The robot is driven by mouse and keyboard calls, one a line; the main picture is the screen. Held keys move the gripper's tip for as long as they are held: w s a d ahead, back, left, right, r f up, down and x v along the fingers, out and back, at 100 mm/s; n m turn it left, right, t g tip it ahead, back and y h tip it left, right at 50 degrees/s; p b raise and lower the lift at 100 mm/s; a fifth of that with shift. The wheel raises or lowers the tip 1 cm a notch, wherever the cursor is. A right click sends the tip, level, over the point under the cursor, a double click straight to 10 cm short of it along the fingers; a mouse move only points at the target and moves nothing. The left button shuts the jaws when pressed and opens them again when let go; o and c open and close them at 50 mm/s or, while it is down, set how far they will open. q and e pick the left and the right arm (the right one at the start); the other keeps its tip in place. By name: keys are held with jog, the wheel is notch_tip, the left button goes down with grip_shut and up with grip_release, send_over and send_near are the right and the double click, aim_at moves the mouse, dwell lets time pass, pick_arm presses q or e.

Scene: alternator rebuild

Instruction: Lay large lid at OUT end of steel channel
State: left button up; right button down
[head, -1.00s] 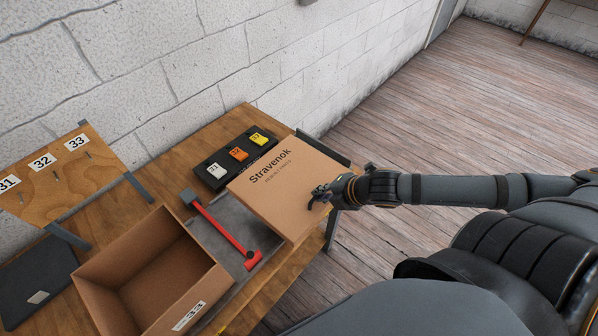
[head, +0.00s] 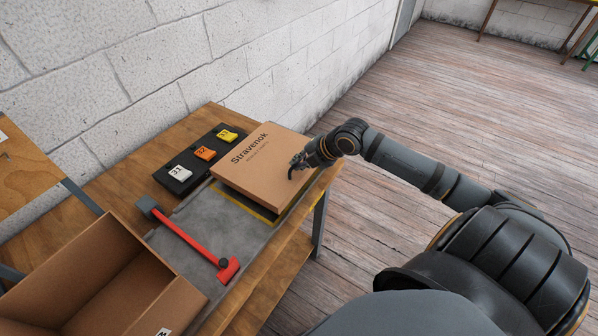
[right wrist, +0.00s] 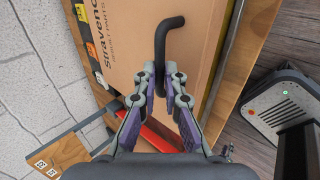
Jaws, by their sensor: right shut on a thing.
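The large lid (head: 262,168) is brown cardboard, printed "Stravenok", with a black bent handle on top. It is over the far end of the grey steel channel (head: 215,238), flat and roughly in line with it; I cannot tell whether it touches the channel. A yellow strip (head: 246,204) shows along its near edge. My right gripper (head: 300,162) is at the lid's right side, shut on the handle. In the right wrist view the handle (right wrist: 160,45) sits between the fingertips (right wrist: 165,75), above the lid (right wrist: 125,45). My left gripper is not in view.
A red-handled tool (head: 192,240) lies on the channel near the lid. A black rack (head: 190,172) with numbered tags 31, 32 and 33 stands behind it, close to the lid. An open cardboard box (head: 100,285) is at the lower left. The table's right edge is close.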

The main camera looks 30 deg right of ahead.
jog(key=f+p, duration=0.1)
jog(key=f, duration=0.2)
jog(key=shift+w+f, duration=0.15)
jog(key=shift+w, duration=0.05)
jog(key=shift+d+f, duration=0.1)
jog(key=shift+f, duration=0.15)
jog(key=c, duration=1.4)
grip_release()
jog(key=shift+c, duration=0.2)
jog(key=shift+s+r, duration=0.1)
jog(key=shift+s+d+r, duration=0.15)
jog(key=shift+r, duration=0.05)
jog(key=p+v, duration=0.2)
jog(key=v, duration=0.3)
jog(key=p, duration=1.1)
send_near(299, 172)
jog(key=v, duration=0.2)
jog(key=shift+r, duration=0.45)
